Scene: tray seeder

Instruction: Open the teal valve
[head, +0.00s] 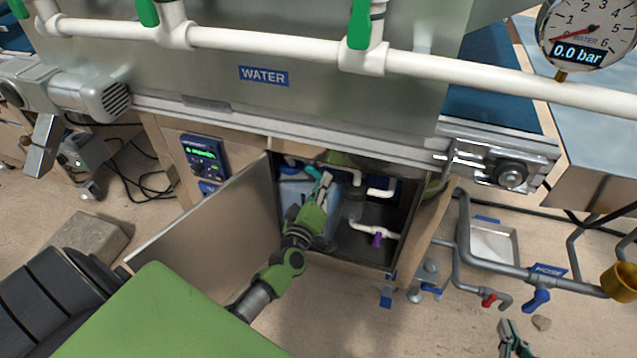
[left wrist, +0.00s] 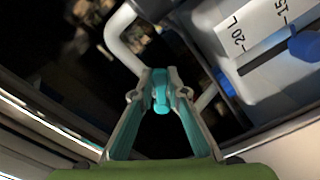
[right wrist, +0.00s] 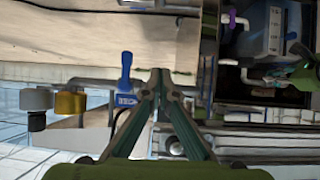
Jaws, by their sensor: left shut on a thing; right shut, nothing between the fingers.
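The teal valve (left wrist: 160,92) is a small teal handle on white pipe, seen between the fingertips in the left wrist view. My left gripper (left wrist: 161,78) is shut on it inside the open cabinet. In the head view my left gripper (head: 324,183) reaches in past the cabinet door, and the teal handle (head: 311,171) shows beside its tips, partly hidden. How far the valve is turned I cannot tell. My right gripper (head: 509,335) is shut and empty at the lower right, over the floor; it also shows in the right wrist view (right wrist: 160,73).
The cabinet door (head: 215,220) stands open left of my left arm. A purple valve (head: 377,240) sits lower in the cabinet. A blue valve (head: 537,299) and a red valve (head: 489,299) sit on grey pipes at right. The gauge (head: 580,32) reads 0.0 bar.

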